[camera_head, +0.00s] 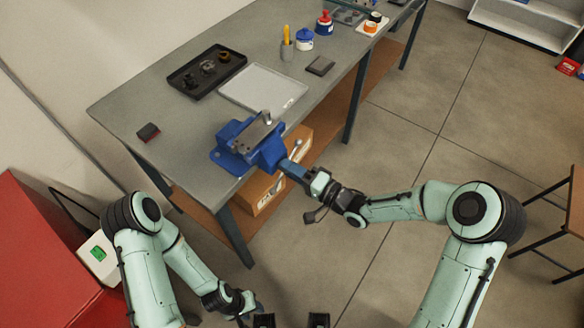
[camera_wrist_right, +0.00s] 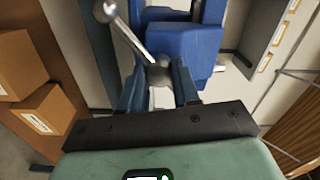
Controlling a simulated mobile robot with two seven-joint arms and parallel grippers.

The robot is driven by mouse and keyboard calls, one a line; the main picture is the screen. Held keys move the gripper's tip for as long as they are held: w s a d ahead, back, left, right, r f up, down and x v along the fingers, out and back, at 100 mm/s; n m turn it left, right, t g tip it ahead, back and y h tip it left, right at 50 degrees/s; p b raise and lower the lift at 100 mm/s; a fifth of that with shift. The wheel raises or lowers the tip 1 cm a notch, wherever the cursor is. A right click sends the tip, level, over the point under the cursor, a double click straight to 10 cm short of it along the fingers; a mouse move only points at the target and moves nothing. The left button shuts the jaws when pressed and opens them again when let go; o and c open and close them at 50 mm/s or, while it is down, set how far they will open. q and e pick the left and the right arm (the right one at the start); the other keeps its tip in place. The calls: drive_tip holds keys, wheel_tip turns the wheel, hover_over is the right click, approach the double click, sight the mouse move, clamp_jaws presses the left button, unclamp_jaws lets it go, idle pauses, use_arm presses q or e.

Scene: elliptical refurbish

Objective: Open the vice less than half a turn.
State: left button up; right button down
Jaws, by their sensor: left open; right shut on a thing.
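The blue vice (camera_head: 235,135) is mounted at the near corner of the grey workbench. Its metal handle bar (camera_head: 294,150) sticks out at the front, slanting up to the right. My right gripper (camera_head: 287,166) reaches the front of the vice from the right. In the right wrist view, the vice body (camera_wrist_right: 190,45) is straight ahead. My right gripper's fingers (camera_wrist_right: 158,88) are shut around the handle's round hub, and the bar (camera_wrist_right: 128,32) slants to the upper left, ending in a ball. My left gripper (camera_head: 252,308) is open, low and away from the vice.
Cardboard boxes (camera_head: 262,190) sit on the shelf below. A red cabinet (camera_head: 35,255) stands at left.

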drive_tip(key=shift+a, duration=0.15)
drive_tip(key=c, duration=0.8)
unclamp_jaws()
drive_tip(key=v, duration=1.3)
drive_tip(key=shift+b, duration=0.4)
drive_tip(key=shift+s, duration=0.1)
